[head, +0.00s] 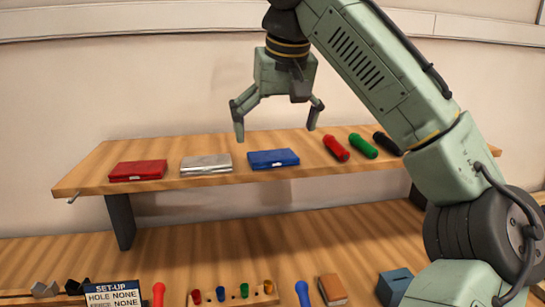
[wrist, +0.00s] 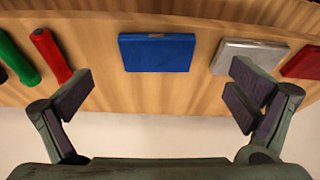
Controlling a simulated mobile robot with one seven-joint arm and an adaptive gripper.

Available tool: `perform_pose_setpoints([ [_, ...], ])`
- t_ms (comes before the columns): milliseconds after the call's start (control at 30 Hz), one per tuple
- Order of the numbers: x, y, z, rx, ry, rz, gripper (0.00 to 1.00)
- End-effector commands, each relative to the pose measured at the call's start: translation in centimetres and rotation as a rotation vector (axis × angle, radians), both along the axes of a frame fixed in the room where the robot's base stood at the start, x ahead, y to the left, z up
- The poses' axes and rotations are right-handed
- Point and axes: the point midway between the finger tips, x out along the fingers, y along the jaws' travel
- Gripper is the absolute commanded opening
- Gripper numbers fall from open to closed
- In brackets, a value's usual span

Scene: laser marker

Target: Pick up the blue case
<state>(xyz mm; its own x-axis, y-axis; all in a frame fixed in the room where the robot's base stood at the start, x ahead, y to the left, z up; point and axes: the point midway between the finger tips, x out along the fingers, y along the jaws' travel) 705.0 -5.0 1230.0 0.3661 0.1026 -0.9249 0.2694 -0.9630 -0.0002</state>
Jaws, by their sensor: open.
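The blue case (head: 273,159) lies flat on the raised wooden shelf (head: 225,150), between a silver case and a red cylinder. My gripper (head: 277,125) is open and empty, above the shelf and apart from the blue case. In the wrist view the blue case (wrist: 157,52) sits beyond the two spread fingers, near the middle between them and higher in the picture. The gripper's open fingers (wrist: 160,92) frame bare wood and the pale area past the shelf edge.
On the shelf, a silver case (head: 206,165) and a red case (head: 138,170) lie left of the blue one. Red (head: 336,148), green (head: 363,146) and black (head: 387,143) cylinders lie to its right. Small items and a set-up sign (head: 113,294) stand on the lower bench.

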Motion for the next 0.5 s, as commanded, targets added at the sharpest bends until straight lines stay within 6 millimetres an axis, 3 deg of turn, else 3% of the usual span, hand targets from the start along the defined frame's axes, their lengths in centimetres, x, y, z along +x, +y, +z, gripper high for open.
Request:
perform_pose_setpoints([
  [500,2.6,0.3,-4.9,-0.001,-0.001,0.001,1.0],
])
